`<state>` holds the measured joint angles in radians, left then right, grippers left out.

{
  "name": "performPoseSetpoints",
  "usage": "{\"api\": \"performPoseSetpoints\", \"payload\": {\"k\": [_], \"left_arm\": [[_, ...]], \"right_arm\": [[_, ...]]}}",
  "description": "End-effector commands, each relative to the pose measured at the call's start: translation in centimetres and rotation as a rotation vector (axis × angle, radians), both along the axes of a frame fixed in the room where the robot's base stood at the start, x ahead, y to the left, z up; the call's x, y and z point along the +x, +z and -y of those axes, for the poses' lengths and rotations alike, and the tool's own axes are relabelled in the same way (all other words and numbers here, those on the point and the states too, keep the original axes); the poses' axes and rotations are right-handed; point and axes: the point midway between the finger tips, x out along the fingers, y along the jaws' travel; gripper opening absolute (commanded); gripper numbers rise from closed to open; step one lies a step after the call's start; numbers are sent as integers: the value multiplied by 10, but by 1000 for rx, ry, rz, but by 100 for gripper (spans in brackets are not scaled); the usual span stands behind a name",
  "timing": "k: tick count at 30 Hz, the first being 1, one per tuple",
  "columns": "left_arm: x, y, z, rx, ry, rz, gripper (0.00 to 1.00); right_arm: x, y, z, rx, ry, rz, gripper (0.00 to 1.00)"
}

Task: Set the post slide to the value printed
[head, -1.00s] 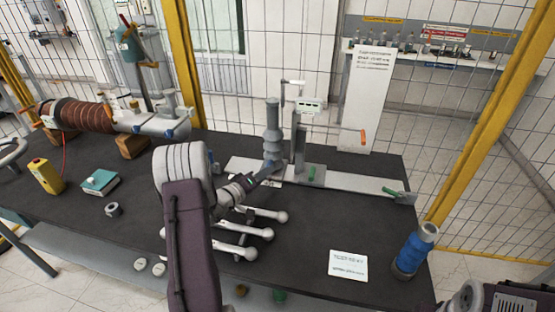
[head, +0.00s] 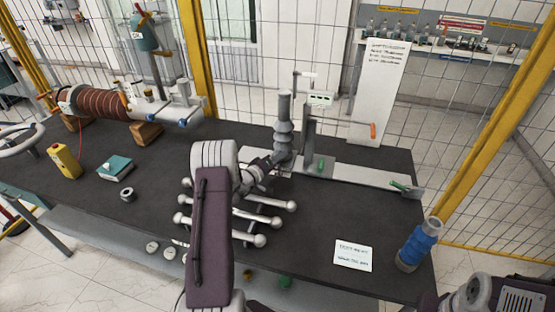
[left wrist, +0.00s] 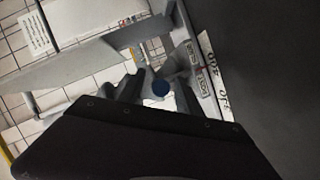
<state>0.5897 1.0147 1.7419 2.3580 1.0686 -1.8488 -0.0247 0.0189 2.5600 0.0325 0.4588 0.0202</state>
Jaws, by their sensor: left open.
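A grey ribbed post (head: 284,128) stands upright at the back middle of the dark bench. Beside it on the right is a thinner upright (head: 309,135) with a small pale display box (head: 321,98). They stand on a long grey rail (head: 365,177). My left gripper (head: 276,161) is open at the foot of the ribbed post; contact cannot be told. My right gripper is not visible.
A blue cylinder (head: 420,245) stands at the right edge. A coil assembly (head: 105,103), yellow box (head: 65,162), teal book (head: 115,168) and nut (head: 127,195) are left. Mesh fencing runs behind.

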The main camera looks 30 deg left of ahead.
Motion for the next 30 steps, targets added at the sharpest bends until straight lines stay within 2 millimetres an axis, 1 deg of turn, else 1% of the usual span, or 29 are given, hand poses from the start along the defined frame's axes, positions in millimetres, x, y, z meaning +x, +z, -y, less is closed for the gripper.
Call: {"api": "performPoseSetpoints", "payload": {"k": [3,5,6,7,8,30], "left_arm": [[0,0,0,0,0,0,41],[0,0,0,0,0,0,25],[0,0,0,0,0,0,14],[0,0,0,0,0,0,5],[-1,0,0,0,0,0,0],[-1,0,0,0,0,-1,0]], "right_arm": [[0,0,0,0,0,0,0],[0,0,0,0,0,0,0],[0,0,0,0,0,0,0],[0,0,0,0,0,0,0],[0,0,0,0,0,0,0],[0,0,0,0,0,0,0]]}}
